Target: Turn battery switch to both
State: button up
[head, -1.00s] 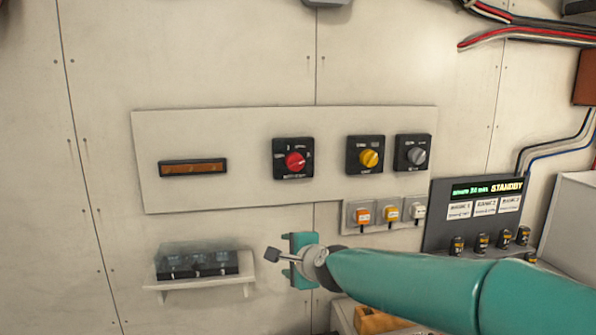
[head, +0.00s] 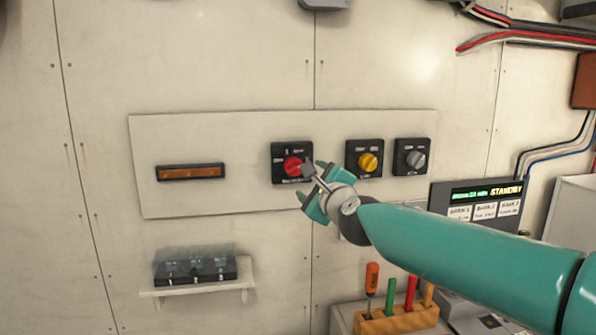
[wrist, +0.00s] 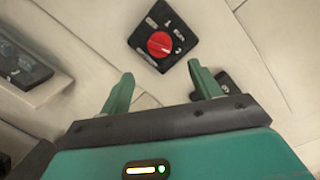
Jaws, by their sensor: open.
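The battery switch is a black square plate with a red round knob (head: 293,166) on the pale wall panel (head: 235,190). It also shows in the wrist view as a red knob (wrist: 160,44) with white labels around it, too small to read surely. Which label the knob points to I cannot tell. My gripper (head: 313,184) is just to the lower right of the switch in the head view. In the wrist view my gripper (wrist: 162,80) is open and empty, its fingers apart, with the knob beyond and between them. No contact shows.
A yellow knob (head: 368,162) and a grey knob (head: 414,157) sit to the right on the same panel. An amber bar (head: 190,172) is at left. Below are a shelf (head: 205,288), a tool rack (head: 398,320) and a STANDBY display unit (head: 472,205).

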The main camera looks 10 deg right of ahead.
aim_at(297, 169)
jog(key=shift+w+a, duration=0.25)
jog(key=shift+w, duration=1.4)
jog(key=shift+w+a, duration=0.2)
jog(key=shift+w, duration=1.4)
jog(key=shift+w+a, duration=0.25)
jog(key=shift+w, duration=1.4)
jog(key=shift+c, duration=0.2)
jog(key=c, duration=0.9)
